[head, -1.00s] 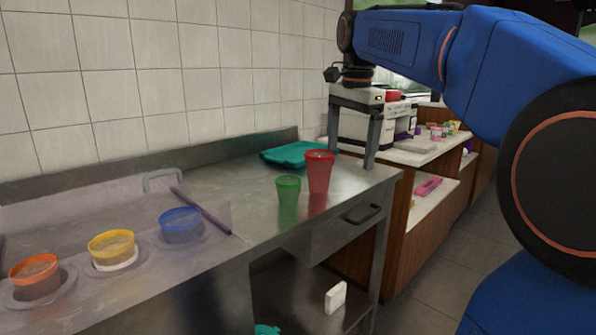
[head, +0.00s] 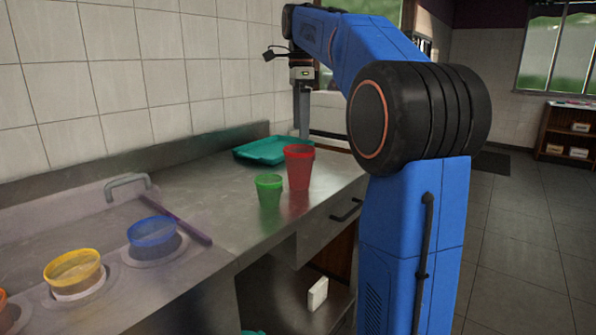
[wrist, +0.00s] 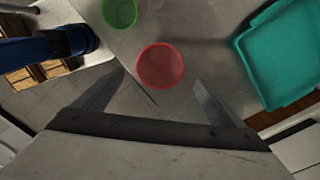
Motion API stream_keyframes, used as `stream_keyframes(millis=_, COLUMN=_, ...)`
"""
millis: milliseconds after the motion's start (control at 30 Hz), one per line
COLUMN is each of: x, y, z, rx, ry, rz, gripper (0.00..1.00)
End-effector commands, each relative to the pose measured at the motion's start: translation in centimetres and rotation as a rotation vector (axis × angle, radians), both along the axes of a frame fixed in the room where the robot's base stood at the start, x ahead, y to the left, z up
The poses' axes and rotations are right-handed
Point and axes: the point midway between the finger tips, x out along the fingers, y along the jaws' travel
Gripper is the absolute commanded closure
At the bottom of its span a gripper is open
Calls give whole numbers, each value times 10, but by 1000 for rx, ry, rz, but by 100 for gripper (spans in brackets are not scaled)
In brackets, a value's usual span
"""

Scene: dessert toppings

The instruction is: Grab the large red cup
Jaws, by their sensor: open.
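The large red cup (head: 298,168) stands upright on the steel counter near its right end. A smaller green cup (head: 269,191) stands just left of it. In the wrist view the red cup (wrist: 160,66) is seen from above, beyond and between the two spread fingers. The green cup (wrist: 119,12) is at the top edge there. My gripper (wrist: 158,82) is open and empty, with nothing between its fingers. In the head view my gripper (head: 303,108) points down behind the red cup, partly hidden by the cup and my arm.
A teal tray (head: 262,150) lies on the counter behind the cups; it is right of the red cup in the wrist view (wrist: 290,52). Blue (head: 152,232) and yellow (head: 73,270) tubs sit in the counter at left. A tiled wall backs the counter.

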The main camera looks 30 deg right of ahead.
Motion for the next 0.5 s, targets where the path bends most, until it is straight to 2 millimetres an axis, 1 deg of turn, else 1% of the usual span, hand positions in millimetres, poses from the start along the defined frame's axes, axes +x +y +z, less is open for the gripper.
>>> stream_keyframes(millis=33, x=-1, y=0, z=-9, rx=1, ry=2, rz=0, gripper=9)
stream_keyframes(millis=200, x=-1, y=1, z=-39, rx=1, ry=3, rz=1, gripper=9)
stream_keyframes(millis=300, x=-1, y=0, z=-52, rx=0, ry=1, rz=1, gripper=9)
stream_keyframes(millis=400, x=-1, y=1, z=-62, rx=0, ry=1, rz=1, gripper=9)
stream_keyframes(millis=500, x=0, y=1, z=-66, rx=0, ry=-1, rz=1, gripper=9)
